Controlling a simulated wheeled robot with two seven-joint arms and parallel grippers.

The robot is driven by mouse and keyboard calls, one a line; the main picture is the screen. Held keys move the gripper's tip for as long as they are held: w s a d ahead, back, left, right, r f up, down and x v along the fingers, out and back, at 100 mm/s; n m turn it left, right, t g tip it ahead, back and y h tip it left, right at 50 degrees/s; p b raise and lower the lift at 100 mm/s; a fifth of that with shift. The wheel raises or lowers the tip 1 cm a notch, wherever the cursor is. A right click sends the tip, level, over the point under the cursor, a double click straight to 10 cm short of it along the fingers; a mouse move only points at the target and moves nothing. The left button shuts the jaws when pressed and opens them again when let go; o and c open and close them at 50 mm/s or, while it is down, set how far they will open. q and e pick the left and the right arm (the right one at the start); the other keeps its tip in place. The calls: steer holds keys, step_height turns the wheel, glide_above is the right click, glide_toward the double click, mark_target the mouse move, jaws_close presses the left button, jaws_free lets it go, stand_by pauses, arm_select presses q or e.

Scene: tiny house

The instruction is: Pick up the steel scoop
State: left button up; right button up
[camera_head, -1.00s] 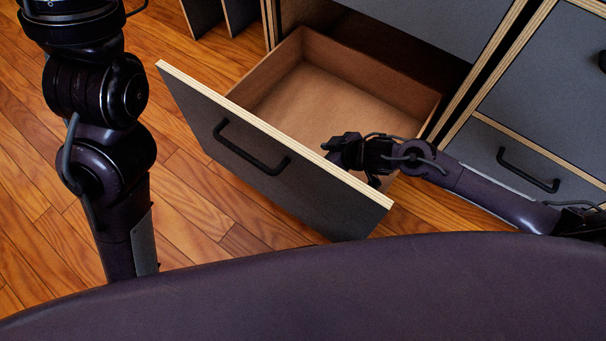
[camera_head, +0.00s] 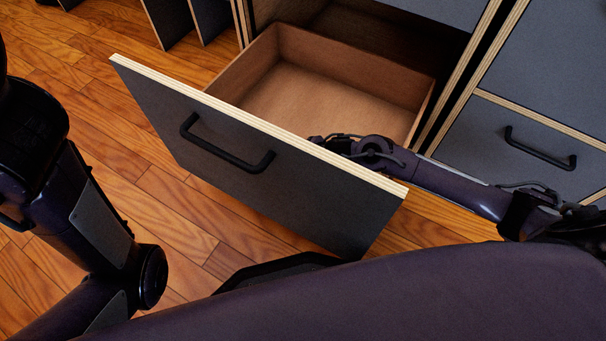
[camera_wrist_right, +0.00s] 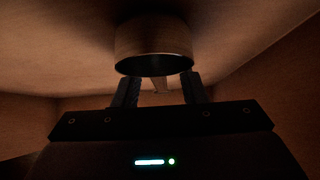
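The steel scoop (camera_wrist_right: 153,40) shows in the right wrist view as a round cup with its dark opening facing the camera. Its narrow handle (camera_wrist_right: 160,85) runs down between the two fingers of my right gripper (camera_wrist_right: 161,88). The fingers stand apart with visible gaps on both sides of the handle, so the gripper looks open around it. In the head view my right arm reaches into the open drawer (camera_head: 325,95), and the drawer's front panel hides the gripper and the scoop. My left arm is at the left edge; its gripper is not visible.
The grey drawer front (camera_head: 270,180) with a black handle (camera_head: 225,150) stands pulled out between my base and the cabinet. A closed drawer (camera_head: 500,140) is on the right. Wooden floor (camera_head: 150,200) is free to the left.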

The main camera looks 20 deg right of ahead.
steer(key=shift+w+a, duration=0.1)
jaws_close()
stand_by(0.4)
